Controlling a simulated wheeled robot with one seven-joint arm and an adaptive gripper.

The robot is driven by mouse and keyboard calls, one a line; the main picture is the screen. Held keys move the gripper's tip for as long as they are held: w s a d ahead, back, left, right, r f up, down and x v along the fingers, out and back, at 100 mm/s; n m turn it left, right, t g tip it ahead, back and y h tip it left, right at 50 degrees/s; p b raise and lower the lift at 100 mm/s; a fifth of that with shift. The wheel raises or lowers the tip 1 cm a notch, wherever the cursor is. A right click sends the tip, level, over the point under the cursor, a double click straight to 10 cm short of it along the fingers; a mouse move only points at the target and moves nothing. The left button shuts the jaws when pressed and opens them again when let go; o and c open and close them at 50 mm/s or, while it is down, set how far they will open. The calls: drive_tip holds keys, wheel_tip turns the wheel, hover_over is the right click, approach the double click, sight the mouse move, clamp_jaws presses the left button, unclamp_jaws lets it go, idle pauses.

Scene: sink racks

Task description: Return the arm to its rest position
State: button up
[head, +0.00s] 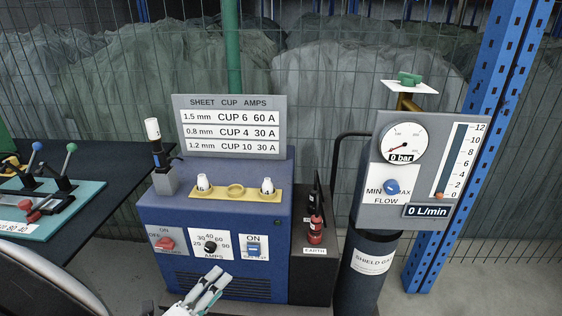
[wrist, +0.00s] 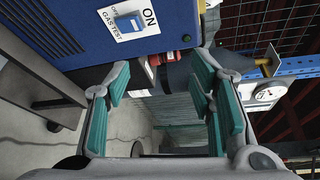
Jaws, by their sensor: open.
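My gripper (head: 219,277) shows at the bottom of the head view, in front of the lower front of the blue welding machine (head: 290,215). In the wrist view my gripper (wrist: 160,78) has its two teal-padded fingers wide apart with nothing between them. The machine's blue GAS TEST switch (wrist: 130,22) lies beyond the fingers at the top of the wrist view; it also shows in the head view (head: 254,248), up and right of the fingertips. The fingers appear apart from the panel. Most of my arm is out of view.
Left is a dark bench (head: 100,205) with a teal lever panel (head: 50,210). Right of the machine stand a red fitting (head: 315,232) and a dark gas cylinder (head: 368,280) with a gauge panel (head: 425,160). A blue post (head: 480,150) and wire fence stand behind.

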drive_tip(key=s+d+r+m+g+h+p, duration=0.1)
drive_tip(key=d+r+m+g, duration=0.5)
drive_tip(key=d+r+m, duration=0.45)
drive_tip(key=s+d+r+m+g+p, duration=0.1)
drive_tip(key=d+r+m+g, duration=0.55)
drive_tip(key=d+m, duration=0.65)
drive_tip(key=s+d+r+m+t+y+p, duration=0.1)
drive_tip(key=s+d+r+m+y, duration=0.3)
drive_tip(key=s+m, duration=0.4)
drive_tip(key=s+d+r+m+t+y+p, duration=0.1)
drive_tip(key=s+d+r+m+y, duration=0.3)
drive_tip(key=m, duration=1)
drive_tip(key=shift+s+d+r+p, duration=0.55)
drive_tip(key=shift+s+d+r, duration=0.6)
drive_tip(key=shift+s+r, duration=1.25)
drive_tip(key=shift+w+r, duration=0.1)
drive_tip(key=shift+w, duration=0.05)
